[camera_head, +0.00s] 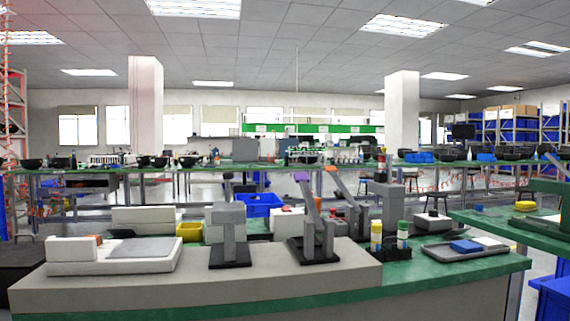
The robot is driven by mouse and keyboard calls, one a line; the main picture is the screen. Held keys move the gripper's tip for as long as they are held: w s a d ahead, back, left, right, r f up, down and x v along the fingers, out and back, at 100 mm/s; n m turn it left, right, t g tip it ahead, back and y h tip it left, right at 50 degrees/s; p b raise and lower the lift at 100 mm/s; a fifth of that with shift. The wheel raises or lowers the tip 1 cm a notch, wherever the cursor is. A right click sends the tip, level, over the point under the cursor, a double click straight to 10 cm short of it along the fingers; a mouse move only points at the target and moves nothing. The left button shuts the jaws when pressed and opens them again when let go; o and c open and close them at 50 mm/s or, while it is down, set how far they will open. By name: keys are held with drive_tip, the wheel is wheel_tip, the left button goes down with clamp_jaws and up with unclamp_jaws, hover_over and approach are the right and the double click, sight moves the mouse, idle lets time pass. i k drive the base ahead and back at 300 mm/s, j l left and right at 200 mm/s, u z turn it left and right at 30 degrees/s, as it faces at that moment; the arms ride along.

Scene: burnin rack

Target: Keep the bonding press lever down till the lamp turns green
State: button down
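A grey device with a black base and raised slanted levers (310,226) stands on the middle of the near bench; it looks like a lever press. One lever tip is orange, another purple, and both point up. A second grey press-like device (228,237) on a black base stands to its left, with an upright post and a block head. I cannot tell for sure which one is the bonding press. No lit green lamp is clear on either; a small red spot shows by a white box (288,224) behind. My gripper is not in view.
A white unit with a grey plate (112,254) is at the bench's left. Yellow-capped (376,237) and green-capped (403,235) bottles and a grey tray (436,253) with a blue block are at right. A green table (510,228) stands farther right. The bench's front strip is clear.

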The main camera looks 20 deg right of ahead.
sight(342, 192)
drive_tip(key=k+l, duration=0.1)
drive_tip(key=l, duration=0.45)
drive_tip(key=k+l, duration=0.1)
drive_tip(key=l, duration=1)
drive_tip(key=k, duration=0.05)
